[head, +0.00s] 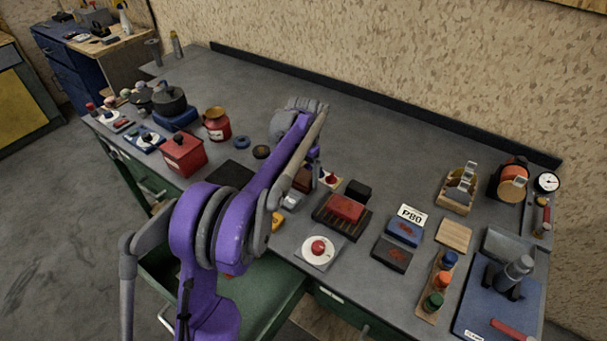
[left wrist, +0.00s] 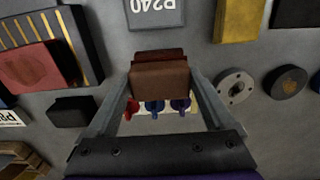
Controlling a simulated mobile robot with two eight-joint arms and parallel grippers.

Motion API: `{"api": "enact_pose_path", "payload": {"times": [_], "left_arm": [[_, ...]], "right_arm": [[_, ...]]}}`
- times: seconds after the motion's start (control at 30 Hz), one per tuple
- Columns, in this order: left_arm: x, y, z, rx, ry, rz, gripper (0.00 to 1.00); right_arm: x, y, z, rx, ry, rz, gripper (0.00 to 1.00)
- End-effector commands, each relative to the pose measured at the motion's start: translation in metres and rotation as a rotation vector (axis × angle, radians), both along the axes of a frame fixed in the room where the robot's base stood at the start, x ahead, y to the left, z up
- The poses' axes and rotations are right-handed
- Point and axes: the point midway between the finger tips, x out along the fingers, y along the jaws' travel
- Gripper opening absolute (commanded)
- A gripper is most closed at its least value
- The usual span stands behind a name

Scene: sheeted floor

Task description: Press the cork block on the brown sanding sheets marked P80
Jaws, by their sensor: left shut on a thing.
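My left gripper (head: 304,184) is over the middle of the bench, partly hidden by its purple arm. In the left wrist view, its fingers (left wrist: 160,92) are shut on a brown block (left wrist: 160,82), probably the cork block. A darker red-brown face shows behind it; I cannot tell whether it is the same piece. The block also shows in the head view (head: 302,180). A white card marked P80 (head: 411,214) stands farther right, at the back of a blue block (head: 403,233) with a red mark. No clearly brown sheets show there. My right gripper is in neither view.
A red block (head: 347,207) on a striped dark tray and a black block (head: 357,190) lie between the gripper and the P80 card. A dark block (head: 391,254) and a tan wooden block (head: 454,235) are nearby. A P240 card (left wrist: 155,10) is close. The bench's back is clear.

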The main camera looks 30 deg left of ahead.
Motion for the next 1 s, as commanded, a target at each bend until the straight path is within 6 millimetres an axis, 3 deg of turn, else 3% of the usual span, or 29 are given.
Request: {"api": "enact_pose_path", "payload": {"times": [0.47, 1.0], "left_arm": [[-0.001, 0.0, 0.002, -0.001, 0.002, -0.001, 0.43], [0.0, 0.0, 0.047, 0.0, 0.0, 0.0, 0.43]], "right_arm": [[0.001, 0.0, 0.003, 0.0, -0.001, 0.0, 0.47], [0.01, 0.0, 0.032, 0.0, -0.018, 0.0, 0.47]]}}
